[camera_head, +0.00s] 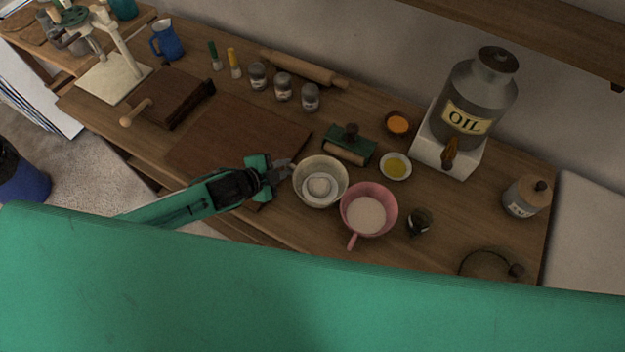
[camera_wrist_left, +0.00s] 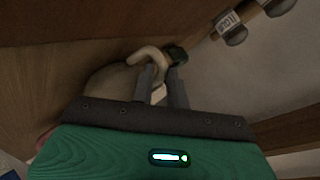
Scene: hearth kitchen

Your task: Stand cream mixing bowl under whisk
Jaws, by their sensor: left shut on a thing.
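The cream mixing bowl (camera_head: 310,203) stands on the wooden worktop near its front edge, with something pale inside. My left gripper (camera_head: 287,169) is at its left rim. In the left wrist view the fingers (camera_wrist_left: 162,84) are shut on the rim of the bowl (camera_wrist_left: 108,82). A cream stand (camera_head: 113,78) with an upright post and a dark green top is at the far left. A whisk cannot be made out clearly there. My right gripper is not in view.
A pink handled strainer (camera_head: 352,222) is close at the bowl's right. A green roller tool (camera_head: 348,145) is behind it. Jars (camera_head: 283,87) line the back.

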